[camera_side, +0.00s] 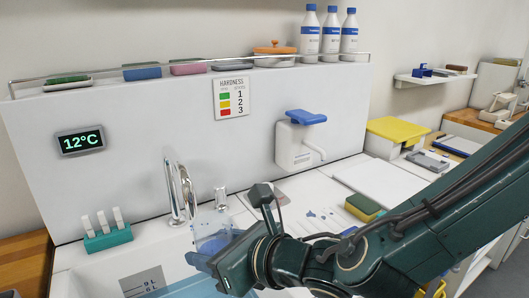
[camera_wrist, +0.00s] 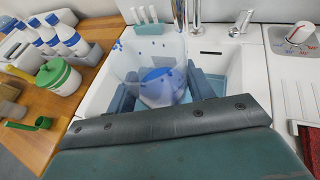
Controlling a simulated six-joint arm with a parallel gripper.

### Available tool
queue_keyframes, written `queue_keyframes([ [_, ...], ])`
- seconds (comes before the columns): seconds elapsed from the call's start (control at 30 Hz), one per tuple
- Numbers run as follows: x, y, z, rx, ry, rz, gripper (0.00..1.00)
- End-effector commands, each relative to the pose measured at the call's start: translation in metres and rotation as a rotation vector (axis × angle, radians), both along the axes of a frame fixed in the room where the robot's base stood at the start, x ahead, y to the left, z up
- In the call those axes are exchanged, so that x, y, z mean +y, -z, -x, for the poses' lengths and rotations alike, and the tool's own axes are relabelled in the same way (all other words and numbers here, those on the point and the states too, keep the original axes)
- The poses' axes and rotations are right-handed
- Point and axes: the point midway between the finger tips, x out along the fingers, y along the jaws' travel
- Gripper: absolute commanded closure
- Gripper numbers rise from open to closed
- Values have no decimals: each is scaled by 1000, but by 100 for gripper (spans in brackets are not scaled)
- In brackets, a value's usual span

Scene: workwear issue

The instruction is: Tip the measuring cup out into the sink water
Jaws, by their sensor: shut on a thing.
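The clear measuring cup (camera_wrist: 152,62) is between the two fingers of my gripper (camera_wrist: 162,92) in the wrist view, with something blue low inside it. In the side view, the cup (camera_side: 213,228) shows partly behind my gripper (camera_side: 212,258), which is shut on it. The cup is over or near the white sink (camera_side: 98,278); its exact tilt and height are hard to tell. Pale blue sink water (camera_side: 185,290) shows at the lower edge of the side view, partly hidden by my gripper.
A chrome tap (camera_side: 181,190) stands behind the cup. A teal holder with white strips (camera_side: 107,235) is on the sink's back ledge. Blue specks (camera_side: 320,214) lie on the counter near a yellow-green sponge (camera_side: 362,207). Bottles and a green-lidded jar (camera_wrist: 57,77) stand left in the wrist view.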

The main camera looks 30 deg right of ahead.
Motion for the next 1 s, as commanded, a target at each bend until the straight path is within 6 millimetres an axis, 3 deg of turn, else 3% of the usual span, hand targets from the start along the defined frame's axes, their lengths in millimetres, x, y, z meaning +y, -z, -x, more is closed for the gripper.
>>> queue_keyframes([
  [0.07,14,0,8,-1,-29,0,74],
  [0.37,43,0,28,-1,-91,1,74],
  [0.67,42,27,27,0,-89,3,74],
  [1.0,41,80,27,0,-89,7,74],
])
